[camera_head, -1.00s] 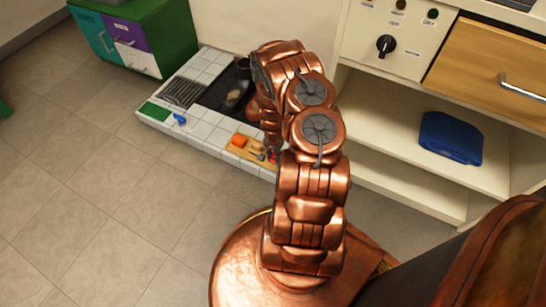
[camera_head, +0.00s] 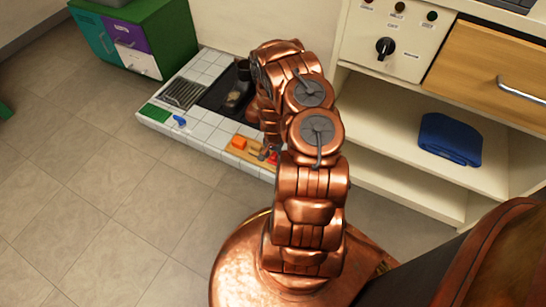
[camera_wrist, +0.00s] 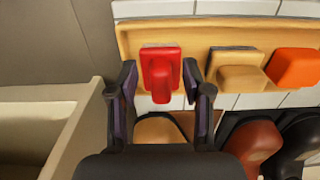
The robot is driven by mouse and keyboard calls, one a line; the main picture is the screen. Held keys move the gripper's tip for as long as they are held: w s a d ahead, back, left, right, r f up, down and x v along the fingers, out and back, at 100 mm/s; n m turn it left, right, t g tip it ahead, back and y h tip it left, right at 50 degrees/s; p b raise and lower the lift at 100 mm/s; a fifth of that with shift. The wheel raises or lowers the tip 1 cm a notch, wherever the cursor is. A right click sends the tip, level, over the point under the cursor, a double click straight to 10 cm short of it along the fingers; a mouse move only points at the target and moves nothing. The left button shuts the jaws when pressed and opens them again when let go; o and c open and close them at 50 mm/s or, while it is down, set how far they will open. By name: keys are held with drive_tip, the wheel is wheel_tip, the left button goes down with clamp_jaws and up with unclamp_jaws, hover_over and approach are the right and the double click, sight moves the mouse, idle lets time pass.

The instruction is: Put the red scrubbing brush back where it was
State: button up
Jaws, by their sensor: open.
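The red scrubbing brush (camera_wrist: 160,68) is at the left end of a shallow wooden tray (camera_wrist: 200,30) in the wrist view. It has a wide red block with a narrower red part pointing toward me. My gripper (camera_wrist: 159,72) is open, with one dark finger on each side of the brush. I cannot tell whether either finger touches it. In the head view a small part of the red brush (camera_head: 273,157) shows beside my arm; the arm hides most of my gripper.
A tan block (camera_wrist: 237,72) and an orange block (camera_wrist: 294,68) share the tray, right of the brush. Rounded tan, brown and black shapes lie nearer below. A white tiled counter (camera_head: 210,135) holds a dark basin (camera_head: 217,101) and a blue item (camera_head: 180,121). A cream shelf unit (camera_head: 400,165) stands right.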

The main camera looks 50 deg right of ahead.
sight(273, 157)
drive_tip(key=w+a+r+n+p, duration=0.15)
drive_tip(key=a+r, duration=0.35)
drive_tip(key=r, duration=0.8)
drive_tip(key=a+r+n+p, duration=0.15)
drive_tip(key=a+r, duration=0.25)
drive_tip(key=r, duration=0.9)
drive_tip(key=s+a+r+n+g+y, duration=0.15)
drive_tip(key=s+a+r+n, duration=0.3)
drive_tip(key=a+r, duration=0.75)
drive_tip(key=s+a+r+n+g, duration=0.1)
drive_tip(key=s+a+r+n, duration=0.2)
drive_tip(key=s, duration=0.8)
drive_tip(key=s+a+r+n+g+h, duration=0.1)
drive_tip(key=s+a+r+n, duration=0.3)
drive_tip(key=s+a+r, duration=0.3)
drive_tip(key=s+r, duration=0.3)
drive_tip(key=s, duration=0.1)
drive_tip(key=shift+a+r, duration=0.15)
drive_tip(key=shift+a, duration=0.1)
wheel_tip(273, 157, up, 34)
drive_tip(key=w+t+p, duration=0.1)
drive_tip(key=p, duration=3.1)
drive_tip(key=shift+w+d+t, duration=0.15)
drive_tip(key=shift+w+t, duration=0.2)
drive_tip(key=shift+w, duration=0.05)
